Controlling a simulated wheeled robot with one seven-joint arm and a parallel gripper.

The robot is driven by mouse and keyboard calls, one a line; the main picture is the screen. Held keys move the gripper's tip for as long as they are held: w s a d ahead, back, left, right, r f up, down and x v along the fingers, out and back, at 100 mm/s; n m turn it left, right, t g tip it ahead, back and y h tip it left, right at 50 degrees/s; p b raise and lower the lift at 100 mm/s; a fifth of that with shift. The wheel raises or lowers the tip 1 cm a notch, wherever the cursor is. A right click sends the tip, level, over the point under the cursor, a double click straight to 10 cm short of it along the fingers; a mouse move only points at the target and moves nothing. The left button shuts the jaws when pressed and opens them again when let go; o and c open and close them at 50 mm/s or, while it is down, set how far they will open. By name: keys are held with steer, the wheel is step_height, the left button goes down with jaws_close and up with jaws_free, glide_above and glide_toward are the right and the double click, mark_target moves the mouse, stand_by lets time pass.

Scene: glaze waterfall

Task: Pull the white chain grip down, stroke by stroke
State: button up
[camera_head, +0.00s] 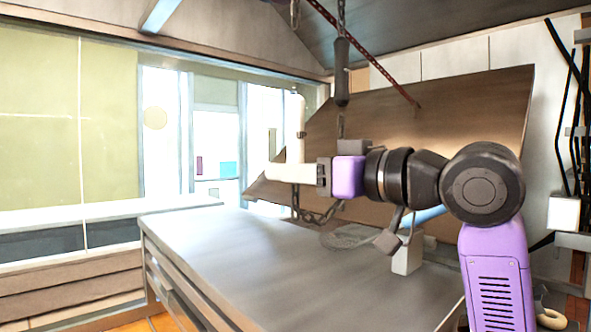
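A slim white upright piece, which looks like the white chain grip (300,118), stands just above the fingers of my gripper (288,173). Its lower end meets the fingers in the picture, and I cannot tell whether it is between them or behind them. My gripper points left and is seen side-on, with pale fingers that overlap each other, so the gap between them is hidden. A dark chain (318,217) hangs in a loop just below the gripper, above the table. Another length of chain (295,12) shows at the top edge.
A dark cylinder (342,72) hangs on a chain right of the white grip. A large brown tilted board (480,110) stands behind my arm. A grey-topped table (220,250) fills the foreground, its front left mostly bare. A white block (407,257) is beneath my arm.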

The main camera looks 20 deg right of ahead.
steer(key=shift+r, duration=0.15)
steer(key=shift+s+d, duration=0.2)
steer(key=shift+s, duration=0.1)
steer(key=b+v, duration=0.1)
steer(key=v, duration=0.6)
steer(key=shift+b, duration=0.3)
steer(key=shift+s, duration=0.1)
